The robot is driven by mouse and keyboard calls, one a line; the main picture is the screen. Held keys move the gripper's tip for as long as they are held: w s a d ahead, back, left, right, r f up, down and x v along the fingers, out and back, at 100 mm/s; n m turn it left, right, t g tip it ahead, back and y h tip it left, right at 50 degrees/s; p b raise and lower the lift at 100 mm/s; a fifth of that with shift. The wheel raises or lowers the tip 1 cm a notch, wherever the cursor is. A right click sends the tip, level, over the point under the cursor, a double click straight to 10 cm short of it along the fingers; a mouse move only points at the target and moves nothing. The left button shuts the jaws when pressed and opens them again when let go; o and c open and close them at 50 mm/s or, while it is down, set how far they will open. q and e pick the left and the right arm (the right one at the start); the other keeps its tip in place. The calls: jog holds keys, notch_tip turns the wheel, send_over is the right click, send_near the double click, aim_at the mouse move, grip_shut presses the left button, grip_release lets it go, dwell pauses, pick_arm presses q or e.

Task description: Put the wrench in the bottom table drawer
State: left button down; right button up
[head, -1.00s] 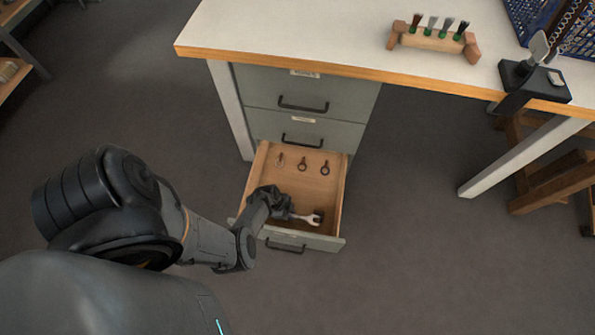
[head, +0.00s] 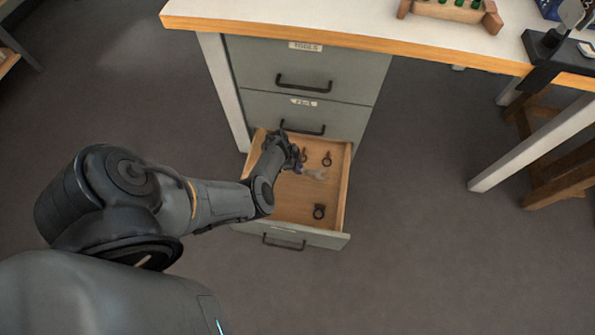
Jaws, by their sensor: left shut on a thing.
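The bottom table drawer (head: 283,239) is pulled open under the table, with a pale wood inside. My left gripper (head: 295,163) is over the back left part of the drawer and is shut on the wrench (head: 315,174). The wrench's pale grey end sticks out to the right of the fingers, inside the drawer's outline. It looks faint, and I cannot tell whether it touches the drawer floor. The rest of the wrench is hidden by the gripper. My right gripper is not in view.
Small dark ring-shaped items lie in the drawer: one at the back right (head: 327,159), one beside the gripper (head: 303,155), and one near the front (head: 319,211). Two shut drawers (head: 304,80) are above. The drawer's right and front floor has free room.

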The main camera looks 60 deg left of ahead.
pick_arm(q)
jog(key=shift+f+b, duration=1.45)
jog(key=shift+f, duration=0.3)
jog(key=shift+r, duration=0.1)
jog(key=c, duration=1)
grip_release()
jog(key=shift+s+f, duration=0.1)
jog(key=shift+f, duration=0.1)
jog(key=shift+r, duration=0.15)
